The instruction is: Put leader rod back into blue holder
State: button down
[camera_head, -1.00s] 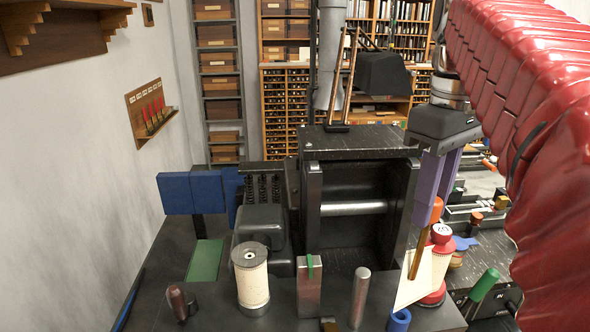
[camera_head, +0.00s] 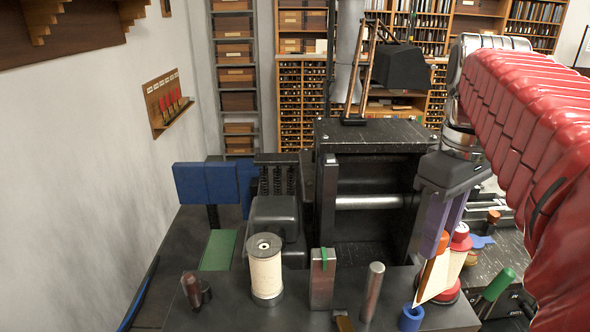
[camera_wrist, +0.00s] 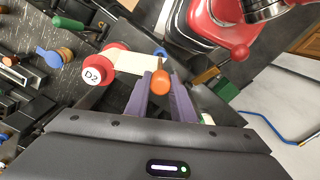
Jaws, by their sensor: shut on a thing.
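My gripper (camera_head: 442,225) has purple fingers and is shut on the leader rod (camera_head: 427,275), near its orange top. The orange top also shows between the fingers (camera_wrist: 160,88) in the wrist view (camera_wrist: 160,82). The rod leans slightly, its lower end toward lower left. The blue holder (camera_head: 411,320) is a short ring at the bench's front edge. The rod's lower end appears at or just above the holder's rim; I cannot tell whether it is inside. A cream strip (camera_head: 446,272) hangs beside the rod.
A red and white spool (camera_head: 461,240) stands close behind the rod; its D2 label (camera_wrist: 92,75) shows in the wrist view. A metal cylinder (camera_head: 373,290) stands left of the holder. A green-handled tool (camera_head: 498,284) is at right. The black machine (camera_head: 372,160) stands behind.

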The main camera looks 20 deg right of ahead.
jog(key=shift+f, duration=3.6)
dwell(0.3)
jog(key=c, duration=1.4)
grip_release()
jog(key=shift+c, duration=0.2)
jog(key=shift+r, duration=0.15)
jog(key=shift+r, duration=2.85)
